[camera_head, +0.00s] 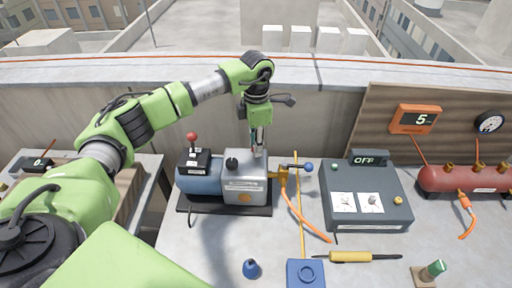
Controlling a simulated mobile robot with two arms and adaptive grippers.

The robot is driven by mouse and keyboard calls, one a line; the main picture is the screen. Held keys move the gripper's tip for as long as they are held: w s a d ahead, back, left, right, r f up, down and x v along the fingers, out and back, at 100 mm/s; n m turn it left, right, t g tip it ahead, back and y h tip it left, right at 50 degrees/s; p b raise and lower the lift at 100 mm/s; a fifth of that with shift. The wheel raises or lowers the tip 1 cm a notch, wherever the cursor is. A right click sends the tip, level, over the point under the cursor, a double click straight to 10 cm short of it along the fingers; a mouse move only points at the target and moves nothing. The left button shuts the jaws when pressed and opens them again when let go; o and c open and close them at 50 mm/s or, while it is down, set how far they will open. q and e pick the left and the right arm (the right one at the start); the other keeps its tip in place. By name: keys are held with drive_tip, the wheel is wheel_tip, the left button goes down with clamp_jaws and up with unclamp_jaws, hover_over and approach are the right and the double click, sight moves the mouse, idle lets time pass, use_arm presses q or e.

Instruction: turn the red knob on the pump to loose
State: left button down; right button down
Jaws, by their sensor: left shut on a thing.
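The pump (246,191) has a blue and silver body and stands on a black base on the table. A red ball (192,136) tops a short lever on the black box at the pump's left end. A black knob (232,163) sits on the silver part. My left gripper (258,148) points down at the right side of the pump's top, apart from the red ball and the black knob. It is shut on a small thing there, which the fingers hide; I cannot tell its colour. My right gripper is not in view.
A brass valve with a blue-tipped handle (308,167) and an orange hose (303,220) are at the pump's right. A grey box reading OFF (367,215) stands beyond. A wall closes the back.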

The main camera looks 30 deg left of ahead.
use_arm(q)
drive_tip(key=n+b, duration=0.2)
drive_tip(key=n, duration=0.4)
drive_tip(key=shift+w+r, duration=0.1)
drive_tip(key=n+b, duration=0.1)
drive_tip(key=n, duration=0.5)
drive_tip(key=shift+d+r+n, duration=0.1)
drive_tip(key=shift+d+n, duration=0.05)
drive_tip(key=shift+n, duration=0.25)
drive_tip(key=n+b, duration=0.1)
drive_tip(key=n, duration=0.4)
drive_tip(key=shift+w, duration=0.1)
drive_tip(key=shift+r+n, duration=0.1)
drive_tip(key=shift+n, duration=2.7)
drive_tip(key=c, duration=1.8)
unclamp_jaws()
